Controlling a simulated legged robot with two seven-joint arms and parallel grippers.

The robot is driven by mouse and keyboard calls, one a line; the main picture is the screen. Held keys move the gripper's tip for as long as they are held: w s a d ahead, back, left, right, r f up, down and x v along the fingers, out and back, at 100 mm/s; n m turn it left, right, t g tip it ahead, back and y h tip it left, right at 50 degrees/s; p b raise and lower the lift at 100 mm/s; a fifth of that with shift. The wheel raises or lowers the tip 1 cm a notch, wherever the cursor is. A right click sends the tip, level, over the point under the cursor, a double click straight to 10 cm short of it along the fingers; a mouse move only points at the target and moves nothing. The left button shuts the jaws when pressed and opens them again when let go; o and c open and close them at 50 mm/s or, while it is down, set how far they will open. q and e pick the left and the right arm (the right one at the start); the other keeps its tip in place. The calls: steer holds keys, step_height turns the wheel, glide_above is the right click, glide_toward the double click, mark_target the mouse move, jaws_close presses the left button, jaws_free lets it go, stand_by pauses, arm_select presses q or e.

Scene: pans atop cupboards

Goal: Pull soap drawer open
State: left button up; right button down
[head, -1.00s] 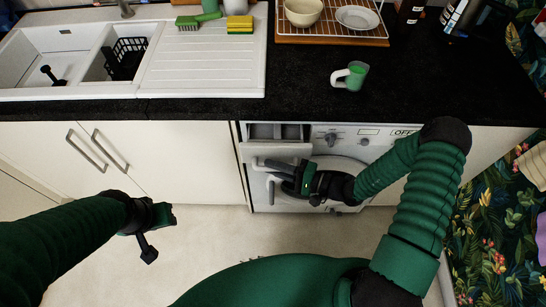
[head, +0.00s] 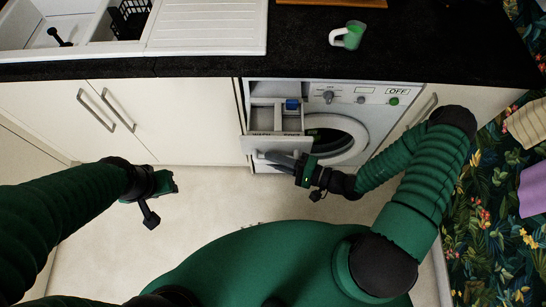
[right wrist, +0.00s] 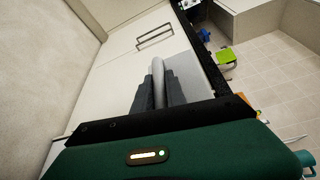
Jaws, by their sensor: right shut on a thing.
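The soap drawer (head: 262,143) of the white washing machine (head: 375,120) is pulled out, and its compartments show from above, with a blue piece (head: 292,104) in one. My right gripper (head: 272,157) is at the drawer's front, shut on its grey handle. In the right wrist view the handle (right wrist: 158,70) stands between the two dark fingers (right wrist: 158,92). The hand hides part of the drawer front in the head view. My left gripper (head: 172,182) hangs over the floor before the cupboards, away from the drawer; its jaw state is unclear.
The machine's round door (head: 335,138) lies below and right of the drawer. A green and white cup (head: 350,36) stands on the black worktop (head: 200,66) above. White cupboards (head: 180,120) with bar handles are to the left. The beige floor (head: 215,200) in front is clear.

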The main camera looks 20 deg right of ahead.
steer(key=shift+d+f, duration=0.2)
steer(key=shift+f, duration=0.05)
steer(key=c, duration=1.6)
jaws_free()
steer(key=shift+o, duration=1.2)
steer(key=shift+d, duration=0.2)
arm_select(q)
steer(key=shift+d, duration=0.4)
arm_select(e)
steer(key=shift+r, duration=0.1)
arm_select(q)
steer(key=shift+a, duration=0.2)
arm_select(e)
steer(key=shift+a, duration=0.2)
steer(key=shift+s+d, duration=0.1)
arm_select(q)
steer(key=shift+f, duration=0.1)
arm_select(e)
steer(key=v, duration=1.7)
